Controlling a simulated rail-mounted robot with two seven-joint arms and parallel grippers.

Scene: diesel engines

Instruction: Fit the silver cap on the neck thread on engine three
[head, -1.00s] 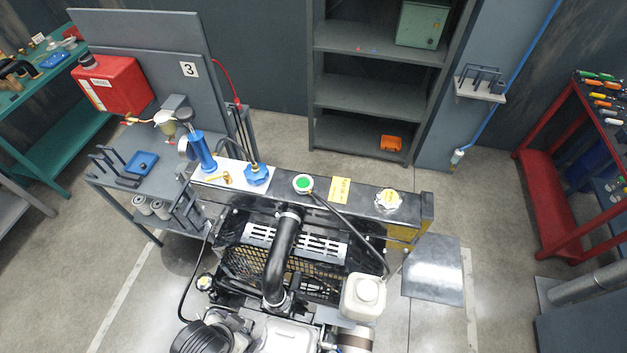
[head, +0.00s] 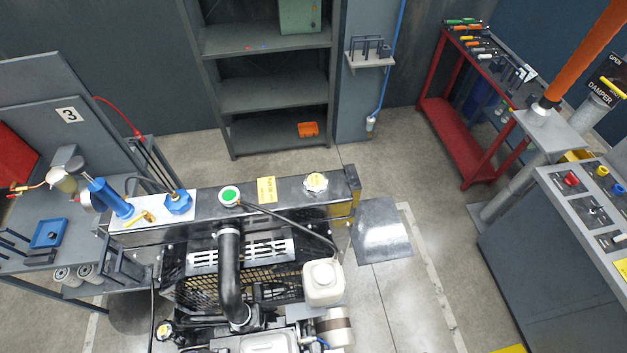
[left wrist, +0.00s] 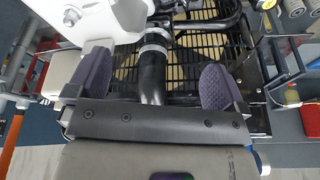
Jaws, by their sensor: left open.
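Engine three's black radiator top tank (head: 285,205) runs across the middle of the head view. A round silver cap with a pale yellowish centre (head: 316,182) sits near its right end. A round neck with a white rim and green centre (head: 229,196) stands further left on the tank; its thread cannot be made out. My left gripper (left wrist: 155,85) shows in the left wrist view, open and empty, purple pads apart, above the engine's black hose (left wrist: 153,70). Neither gripper shows in the head view.
A blue cap-like fitting (head: 178,203), brass fitting (head: 146,216) and blue hand pump (head: 110,197) are at the tank's left end. A white reservoir (head: 323,282) stands front right. A grey control console (head: 540,240) is at right.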

